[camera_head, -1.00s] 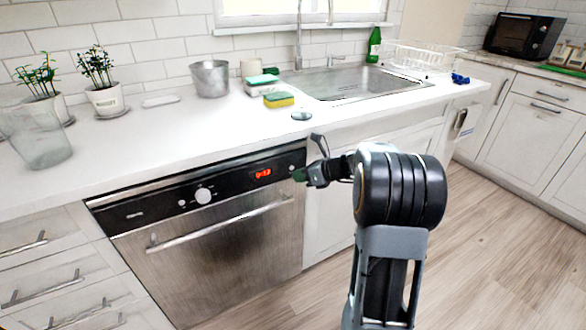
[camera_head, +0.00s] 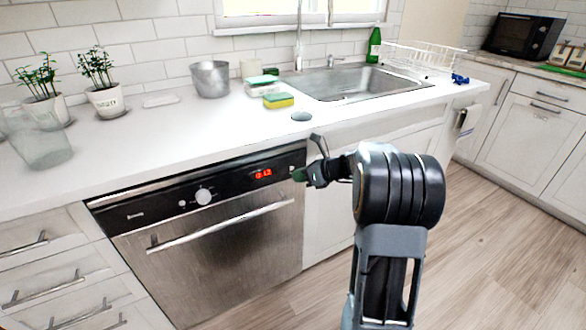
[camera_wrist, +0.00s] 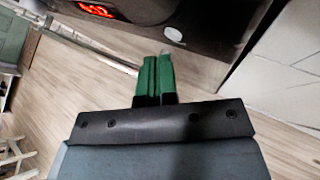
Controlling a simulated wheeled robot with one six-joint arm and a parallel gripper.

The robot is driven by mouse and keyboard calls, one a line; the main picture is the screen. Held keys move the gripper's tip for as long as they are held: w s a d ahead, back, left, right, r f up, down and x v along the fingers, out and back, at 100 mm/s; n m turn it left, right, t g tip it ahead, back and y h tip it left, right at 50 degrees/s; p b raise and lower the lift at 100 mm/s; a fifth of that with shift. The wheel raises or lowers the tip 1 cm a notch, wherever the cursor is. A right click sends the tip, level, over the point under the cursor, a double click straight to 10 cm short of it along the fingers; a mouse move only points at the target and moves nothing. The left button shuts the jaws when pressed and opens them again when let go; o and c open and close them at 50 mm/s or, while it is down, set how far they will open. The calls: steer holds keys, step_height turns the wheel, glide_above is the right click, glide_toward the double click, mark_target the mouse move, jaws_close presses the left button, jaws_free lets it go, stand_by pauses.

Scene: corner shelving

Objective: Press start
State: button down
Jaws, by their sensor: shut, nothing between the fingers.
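The dishwasher (camera_head: 215,250) has a steel door and a black control panel (camera_head: 150,205) with a white knob (camera_head: 203,196) and a lit red display (camera_head: 263,174). The display also shows in the wrist view (camera_wrist: 97,10). A round pale button (camera_wrist: 173,34) sits on the panel to the right of the display in the wrist view. My gripper (camera_head: 299,175) is shut and empty at the panel's right end. Its green fingertips (camera_wrist: 160,56) appear just below the button in the wrist view; I cannot tell whether they touch the panel. In the head view the fingers hide part of this area.
The door handle (camera_head: 220,226) sticks out below the panel. The white countertop (camera_head: 180,135) overhangs above, with sponges (camera_head: 278,100), a metal bucket (camera_head: 210,78) and potted plants (camera_head: 106,100). The wooden floor (camera_head: 480,250) is clear to the right.

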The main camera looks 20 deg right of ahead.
steer(key=shift+w, duration=0.25)
steer(key=shift+w+a+r+p, duration=0.15)
steer(key=shift+w+r+p, duration=0.2)
steer(key=shift+r+p, duration=0.25)
stand_by(1.2)
steer(key=shift+s+f, duration=0.15)
steer(key=shift+f, duration=0.2)
steer(key=shift+s, duration=0.1)
steer(key=shift+s+d+f+p, duration=0.15)
steer(key=shift+s+d+p, duration=0.05)
steer(key=shift+s, duration=1)
steer(key=shift+s+d+f+p, duration=0.15)
steer(key=shift+s, duration=1)
